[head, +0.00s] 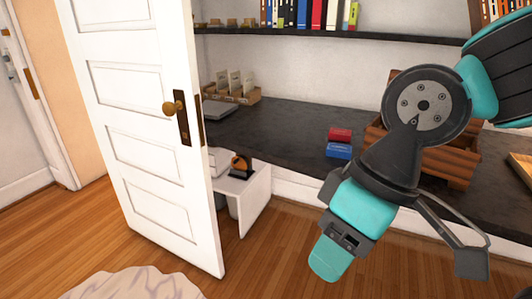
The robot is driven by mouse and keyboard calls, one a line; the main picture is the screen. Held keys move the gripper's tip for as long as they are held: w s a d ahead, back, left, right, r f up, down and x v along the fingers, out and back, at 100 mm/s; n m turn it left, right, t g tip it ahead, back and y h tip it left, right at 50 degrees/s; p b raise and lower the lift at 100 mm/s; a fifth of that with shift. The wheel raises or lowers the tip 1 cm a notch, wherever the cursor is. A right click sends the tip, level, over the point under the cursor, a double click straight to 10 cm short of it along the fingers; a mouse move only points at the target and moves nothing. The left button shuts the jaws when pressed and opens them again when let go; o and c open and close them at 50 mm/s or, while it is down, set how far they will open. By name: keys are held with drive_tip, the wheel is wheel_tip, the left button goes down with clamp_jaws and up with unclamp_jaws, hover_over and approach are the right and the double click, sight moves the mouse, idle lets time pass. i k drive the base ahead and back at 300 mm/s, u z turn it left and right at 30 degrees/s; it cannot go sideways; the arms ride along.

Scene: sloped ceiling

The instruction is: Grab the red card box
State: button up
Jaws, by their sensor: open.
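The red card box (340,133) is a small flat box on the dark counter (282,128), right of the middle in the head view. A similar blue card box (338,152) lies directly in front of it; I cannot tell whether the two touch. My gripper (400,262) hangs in the lower right, nearer to the camera than the boxes. Its jaws are spread wide and nothing shows between them. The red box is in plain view, left of my dark wrist.
A wooden crate (455,163) stands on the counter right of the boxes, partly behind my arm. An open white door (150,130) stands at the left. A small white table (242,190) is under the counter.

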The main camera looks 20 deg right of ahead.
sight(341, 135)
drive_tip(key=u, duration=4.15)
drive_tip(key=i, duration=0.1)
drive_tip(key=z, duration=3.35)
drive_tip(key=i, duration=1.25)
drive_tip(key=z, duration=0.55)
drive_tip(key=i, duration=0.7)
drive_tip(key=z, duration=1.35)
drive_tip(key=i, duration=0.6)
drive_tip(key=z, duration=0.6)
